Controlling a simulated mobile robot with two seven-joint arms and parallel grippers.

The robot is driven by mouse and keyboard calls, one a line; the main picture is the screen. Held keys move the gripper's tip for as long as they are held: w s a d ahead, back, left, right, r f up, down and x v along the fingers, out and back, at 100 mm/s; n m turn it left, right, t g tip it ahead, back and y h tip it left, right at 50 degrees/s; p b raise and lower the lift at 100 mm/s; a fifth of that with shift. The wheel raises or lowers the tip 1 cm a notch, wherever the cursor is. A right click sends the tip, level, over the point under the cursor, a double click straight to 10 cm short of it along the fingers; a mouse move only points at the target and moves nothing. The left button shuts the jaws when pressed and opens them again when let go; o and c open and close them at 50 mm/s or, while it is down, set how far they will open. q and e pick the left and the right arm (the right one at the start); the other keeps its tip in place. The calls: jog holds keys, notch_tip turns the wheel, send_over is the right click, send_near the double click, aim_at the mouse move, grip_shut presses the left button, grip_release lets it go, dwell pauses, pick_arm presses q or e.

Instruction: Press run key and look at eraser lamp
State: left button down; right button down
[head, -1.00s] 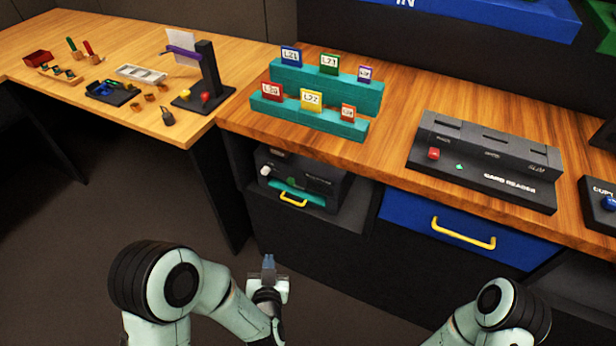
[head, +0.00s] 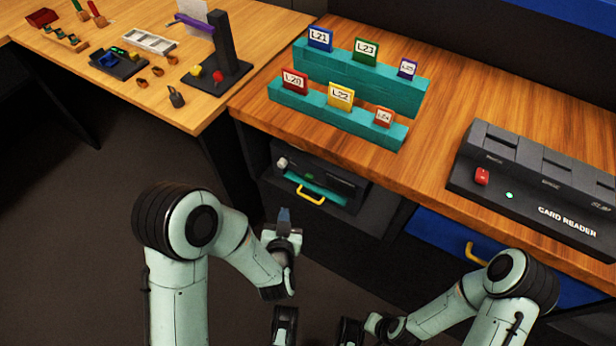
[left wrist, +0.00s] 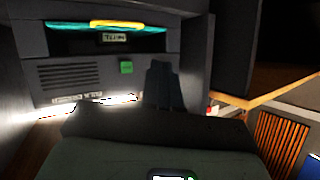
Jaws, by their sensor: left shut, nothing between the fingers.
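The dark eraser unit (head: 345,178) sits in the bay under the wooden counter, with a teal drawer and yellow handle (head: 311,194) and a pale knob (head: 282,162). In the left wrist view its front (left wrist: 75,75) shows a vent, blurred lettering and a green key (left wrist: 126,67). My left gripper (head: 284,215) is shut and empty, in front of the unit. In the left wrist view its fingers (left wrist: 162,85) show just right of the green key, apart from it in the picture. I cannot pick out the unit's lamp for certain. My right arm is at lower right; its gripper is unclear.
The card reader (head: 535,190) has a red switch (head: 481,176) and a lit green lamp (head: 509,195). Teal racks (head: 355,80) hold several labelled cards. The left table (head: 190,110) holds small parts and a black stand (head: 224,45). The counter edge overhangs the bay.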

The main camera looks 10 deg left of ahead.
aim_at(309, 178)
pick_arm(q)
jog(key=shift+w, duration=0.1)
jog(key=w+d, duration=0.3)
jog(key=w, duration=0.5)
jog(key=shift+w, duration=0.2)
dwell(1.9)
jog(key=shift+w+d, duration=0.15)
jog(key=shift+w, duration=0.15)
jog(key=shift+w+d, duration=0.2)
jog(key=shift+w, duration=0.3)
dwell(0.7)
jog(key=shift+s, duration=0.1)
jog(key=shift+s+a+p, duration=0.3)
jog(key=shift+s, duration=0.5)
